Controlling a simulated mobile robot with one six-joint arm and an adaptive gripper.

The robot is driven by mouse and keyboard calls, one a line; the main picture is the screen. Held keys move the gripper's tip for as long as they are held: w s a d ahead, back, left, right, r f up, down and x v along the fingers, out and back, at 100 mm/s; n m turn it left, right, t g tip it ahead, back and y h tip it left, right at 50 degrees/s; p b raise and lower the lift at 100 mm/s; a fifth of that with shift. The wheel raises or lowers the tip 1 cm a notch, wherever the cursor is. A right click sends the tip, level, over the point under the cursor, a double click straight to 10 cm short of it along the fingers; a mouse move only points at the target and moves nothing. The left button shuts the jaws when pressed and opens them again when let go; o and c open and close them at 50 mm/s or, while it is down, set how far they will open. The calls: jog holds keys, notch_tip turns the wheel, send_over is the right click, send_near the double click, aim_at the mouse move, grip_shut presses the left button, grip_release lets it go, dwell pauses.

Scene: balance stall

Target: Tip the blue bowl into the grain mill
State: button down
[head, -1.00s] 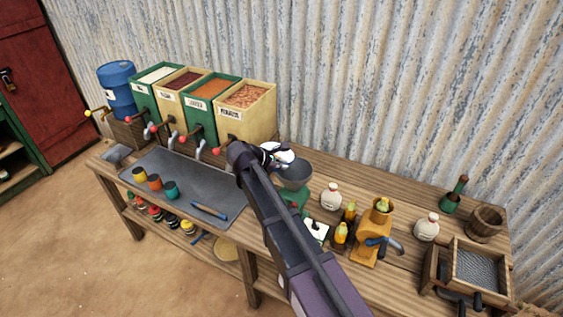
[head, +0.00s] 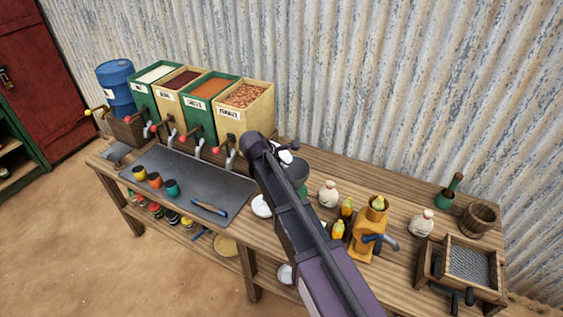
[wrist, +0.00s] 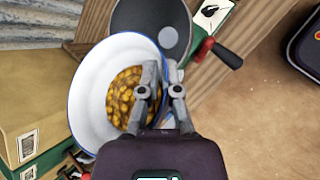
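The blue bowl (wrist: 88,97) is white with a blue rim and holds yellow-orange kernels (wrist: 126,96). My gripper (wrist: 162,80) is shut on the right side of its wall in the wrist view. In that view the bowl overlaps the left edge of the grain mill's grey hopper (wrist: 150,17); I cannot tell whether they touch. The green grain mill (head: 302,187) stands on the table in the head view, its body mostly hidden by my arm. Only a white sliver of the bowl (head: 283,159) shows there. The mill's crank has a red-and-black handle (wrist: 226,56).
Labelled bins (head: 244,113) stand left of the mill, with a grey tray (head: 190,181) in front. A white round item (head: 262,206) lies beside the tray. A white bottle (head: 327,194) and an orange device (head: 369,230) stand to the right.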

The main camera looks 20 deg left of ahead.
jog(key=shift+w+d+r+g+y+p, duration=0.1)
jog(key=shift+d+r+g+y+p, duration=0.05)
jog(key=shift+g+y+p, duration=0.5)
jog(key=shift+w+d+g+y+p, duration=0.1)
jog(key=shift+g+y+p, duration=0.25)
jog(key=shift+y+p, duration=0.15)
jog(key=g+y, duration=0.1)
jog(key=d+g+y, duration=0.1)
jog(key=w+m+g+y, duration=0.1)
jog(key=shift+w+d+f, duration=0.1)
jog(key=shift+d+f, duration=0.05)
jog(key=shift+f, duration=0.15)
jog(key=shift+w+d+f+m+g+y+b, duration=0.1)
jog(key=shift+w+d+f+g+y+b, duration=0.15)
jog(key=shift+g+y+b, duration=0.3)
jog(key=shift+w+d+f+m+g+y+b, duration=0.1)
jog(key=shift+d+f+g+y+b, duration=0.15)
jog(key=shift+y, duration=0.45)
jog(key=shift+w+d+f+m+g+y+b, duration=0.1)
jog(key=shift+w+d+f+g+y+b, duration=0.1)
jog(key=shift+g+y+b, duration=0.35)
jog(key=shift+w+d+r+m+g+y+b, duration=0.1)
jog(key=shift+w+d+g+y+b, duration=0.3)
jog(key=shift+y+b, duration=0.25)
jog(key=shift+w+d+f+m+g+y+b, duration=0.1)
jog(key=shift+w+d+g+y+b, duration=0.15)
jog(key=shift+g+y+b, duration=0.3)
jog(key=shift+w+d+r+m+g+y+b, duration=0.1)
jog(key=shift+w+d+g+y+b, duration=0.25)
jog(key=shift+y+b, duration=0.3)
